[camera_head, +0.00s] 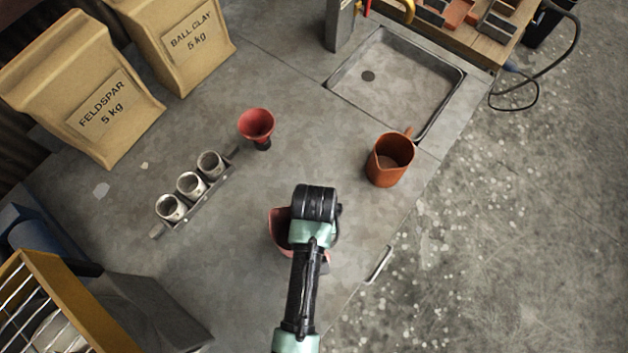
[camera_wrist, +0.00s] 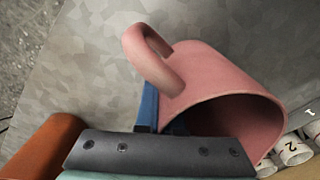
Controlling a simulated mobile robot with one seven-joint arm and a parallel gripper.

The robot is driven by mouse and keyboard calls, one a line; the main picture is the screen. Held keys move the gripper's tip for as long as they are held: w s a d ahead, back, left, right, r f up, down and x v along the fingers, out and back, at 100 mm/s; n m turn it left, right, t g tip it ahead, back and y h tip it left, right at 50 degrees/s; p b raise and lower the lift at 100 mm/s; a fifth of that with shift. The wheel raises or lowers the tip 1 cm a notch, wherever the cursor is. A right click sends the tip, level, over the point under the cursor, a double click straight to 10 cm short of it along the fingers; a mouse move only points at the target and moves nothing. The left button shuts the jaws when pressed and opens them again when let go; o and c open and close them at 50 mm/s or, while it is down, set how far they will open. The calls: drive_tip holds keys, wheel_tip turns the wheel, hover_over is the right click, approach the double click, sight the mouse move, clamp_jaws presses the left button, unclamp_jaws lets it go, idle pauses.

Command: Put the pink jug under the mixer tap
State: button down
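The pink jug (camera_head: 279,228) stands on the grey worktop, mostly hidden under my arm in the head view. In the wrist view, the pink jug (camera_wrist: 215,80) fills the middle, with its handle toward the upper left and its dark mouth toward the lower right. My gripper (camera_wrist: 163,112) is at the jug beside its handle. A blue finger shows just below the handle; the other is largely hidden, so its grip is unclear. A grey upright post (camera_head: 340,25) beside the sink basin (camera_head: 430,62) is cut off by the top edge; the mixer tap's spout is not clearly visible.
An orange jug (camera_head: 390,160) stands between the pink jug and the sink. A red funnel-like cup (camera_head: 257,124) and a rack of white cups (camera_head: 190,185) are to the left. Two clay bags (camera_head: 85,90) stand at the back left. The worktop's right edge drops to the floor.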

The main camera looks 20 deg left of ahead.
drive_tip(key=shift+f, duration=0.15)
drive_tip(key=c, duration=1)
unclamp_jaws()
drive_tip(key=shift+c, duration=0.2)
